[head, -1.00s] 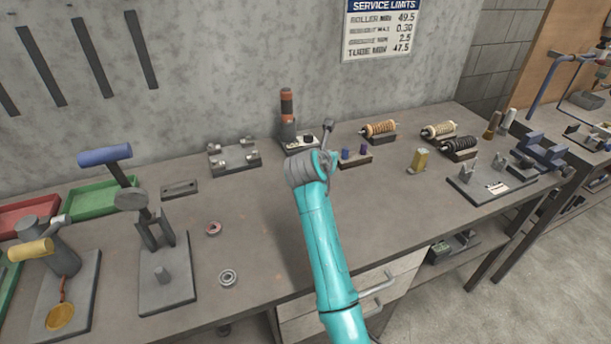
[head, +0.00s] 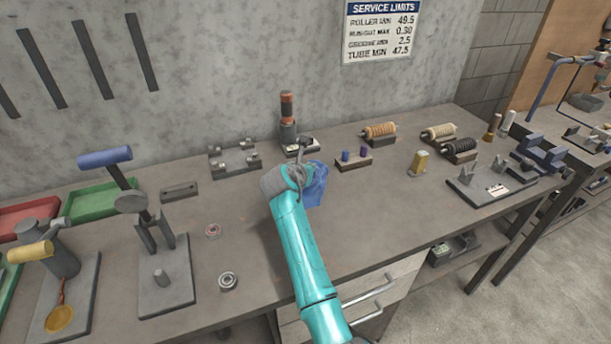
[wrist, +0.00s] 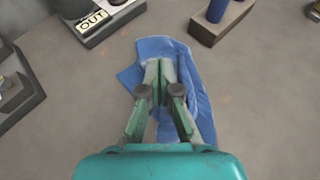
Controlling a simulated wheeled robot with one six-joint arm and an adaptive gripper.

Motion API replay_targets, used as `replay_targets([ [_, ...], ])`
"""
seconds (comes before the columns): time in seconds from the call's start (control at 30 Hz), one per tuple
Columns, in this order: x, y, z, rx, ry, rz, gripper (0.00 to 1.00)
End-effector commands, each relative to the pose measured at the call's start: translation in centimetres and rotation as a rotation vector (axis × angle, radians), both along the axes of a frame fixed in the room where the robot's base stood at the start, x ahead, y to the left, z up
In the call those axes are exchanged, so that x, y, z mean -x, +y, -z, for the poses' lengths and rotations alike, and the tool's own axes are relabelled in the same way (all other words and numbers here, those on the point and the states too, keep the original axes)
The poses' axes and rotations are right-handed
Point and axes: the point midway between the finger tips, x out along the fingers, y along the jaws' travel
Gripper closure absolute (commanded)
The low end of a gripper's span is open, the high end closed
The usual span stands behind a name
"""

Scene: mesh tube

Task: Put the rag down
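The blue rag (head: 315,185) shows just right of my gripper in the head view, over the middle of the bench. In the wrist view the rag (wrist: 199,100) spreads out beneath and around the fingers, with folds and a flap to the left. My gripper (wrist: 161,68) points down at the bench, its fingertips close together with rag cloth between and around them. My wrist hides part of the rag in the head view. I cannot tell whether the rag's underside rests fully on the bench.
A base marked OUT (wrist: 95,20) with a dark and orange cylinder (head: 287,110) is behind. Two small rings (head: 228,281) lie at front left. The bench (head: 390,215) is clear at front right.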

Motion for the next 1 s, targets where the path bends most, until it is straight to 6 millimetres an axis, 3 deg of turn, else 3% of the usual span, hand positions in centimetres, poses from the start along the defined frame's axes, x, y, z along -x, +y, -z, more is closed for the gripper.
replay_targets([
  [0.17,0.0,0.0,0.4,0.0,0.001,0.0,1.0],
  [0.57,0.0,0.0,3.8,0.001,0.001,0.0,1.0],
  [0.73,0.0,0.0,2.5,-0.002,-0.003,0.001,1.0],
  [1.0,0.0,0.0,-2.1,-0.002,-0.004,0.0,1.0],
])
